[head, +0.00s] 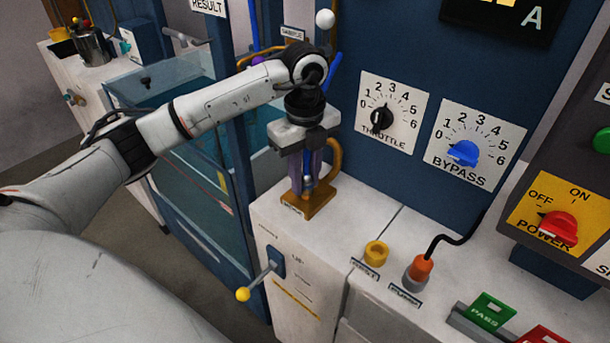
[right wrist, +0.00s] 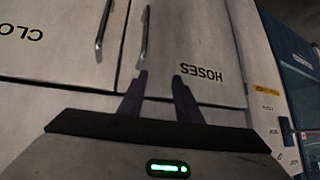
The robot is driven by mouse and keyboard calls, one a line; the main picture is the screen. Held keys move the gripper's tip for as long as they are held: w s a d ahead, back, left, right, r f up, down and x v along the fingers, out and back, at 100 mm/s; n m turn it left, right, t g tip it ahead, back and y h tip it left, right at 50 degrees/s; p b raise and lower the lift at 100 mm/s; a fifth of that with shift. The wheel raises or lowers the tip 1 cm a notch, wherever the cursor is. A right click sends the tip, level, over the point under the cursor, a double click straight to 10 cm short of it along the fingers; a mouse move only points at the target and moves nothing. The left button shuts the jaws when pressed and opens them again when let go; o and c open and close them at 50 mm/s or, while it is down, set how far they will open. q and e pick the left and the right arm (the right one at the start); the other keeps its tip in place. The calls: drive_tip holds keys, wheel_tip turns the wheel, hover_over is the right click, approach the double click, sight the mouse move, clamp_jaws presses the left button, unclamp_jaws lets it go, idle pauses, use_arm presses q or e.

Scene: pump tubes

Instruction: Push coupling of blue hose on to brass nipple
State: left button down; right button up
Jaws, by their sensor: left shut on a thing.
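My left gripper (head: 309,184) reaches down from above in the head view, its fingers shut on the coupling of the blue hose (head: 335,72). The coupling (head: 308,183) shows only as a small blue-grey piece between the fingertips. It sits right over the brass-coloured block (head: 320,203) at the machine's left end. The nipple is hidden by the fingers and coupling, so I cannot tell whether the coupling is seated. My right gripper (right wrist: 160,90) shows only in the right wrist view, open and empty, in front of a cabinet door marked HOSES.
A lever with a yellow knob (head: 243,294) sticks out of the white cabinet front. A yellow ring fitting (head: 376,252) and an orange plug with black cable (head: 422,268) stand on the white top. A glass-walled tank (head: 165,85) is at left.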

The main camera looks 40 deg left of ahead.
sight(305, 177)
use_arm(q)
drive_tip(key=c, duration=1.4)
unclamp_jaws()
drive_tip(key=shift+f, duration=0.1)
wheel_tip(305, 177, up, 9)
drive_tip(key=shift+r, duration=0.65)
